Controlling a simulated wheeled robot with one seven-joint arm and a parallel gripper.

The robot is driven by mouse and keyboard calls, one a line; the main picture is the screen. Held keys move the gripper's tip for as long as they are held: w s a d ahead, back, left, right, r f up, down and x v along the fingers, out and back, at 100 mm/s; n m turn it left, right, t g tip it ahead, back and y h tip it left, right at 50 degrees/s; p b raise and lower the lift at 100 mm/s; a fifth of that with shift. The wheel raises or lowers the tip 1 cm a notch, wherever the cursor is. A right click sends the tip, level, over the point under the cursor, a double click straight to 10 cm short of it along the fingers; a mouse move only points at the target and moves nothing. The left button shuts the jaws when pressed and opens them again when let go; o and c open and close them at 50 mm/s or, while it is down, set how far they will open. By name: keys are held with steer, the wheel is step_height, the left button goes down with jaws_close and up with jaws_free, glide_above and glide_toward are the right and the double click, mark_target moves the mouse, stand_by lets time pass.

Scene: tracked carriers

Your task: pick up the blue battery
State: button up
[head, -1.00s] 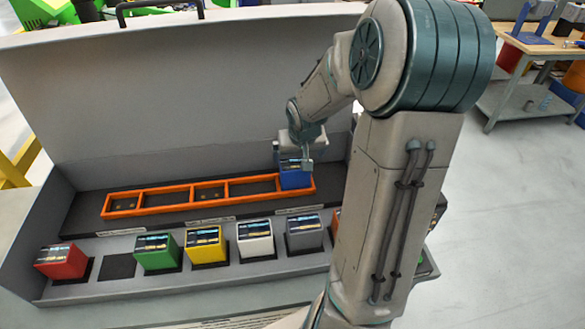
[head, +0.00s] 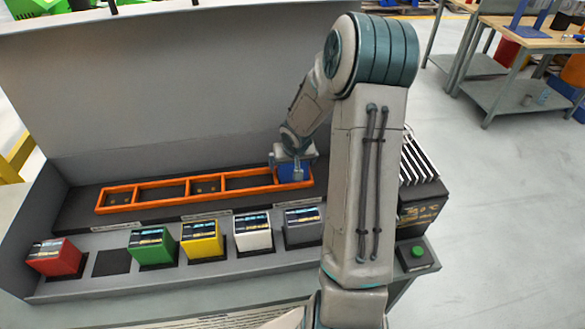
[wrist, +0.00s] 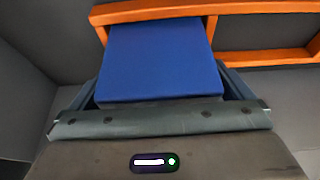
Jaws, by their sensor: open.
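The blue battery (head: 299,169) sits in the right end compartment of the orange rack (head: 156,205). My gripper (head: 294,172) is over it from above and hides part of it. In the wrist view the blue battery (wrist: 160,62) fills the middle, between the two spread fingers of my gripper (wrist: 162,85). One finger is at its left side and one at its right. The jaws are open around it; whether either finger touches it I cannot tell. The battery's lower part is hidden by the rack.
A front row holds red (head: 55,257), green (head: 152,248), yellow (head: 202,240), white (head: 253,233) and grey (head: 303,227) batteries. A dark empty pad (head: 112,263) lies between red and green. A tall grey panel (head: 180,90) stands behind the rack. A green button (head: 418,252) is at right.

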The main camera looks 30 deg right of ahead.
steer(key=shift+w+f, duration=0.15)
steer(key=shift+f, duration=0.3)
steer(key=c, duration=1.5)
steer(key=shift+r, duration=0.2)
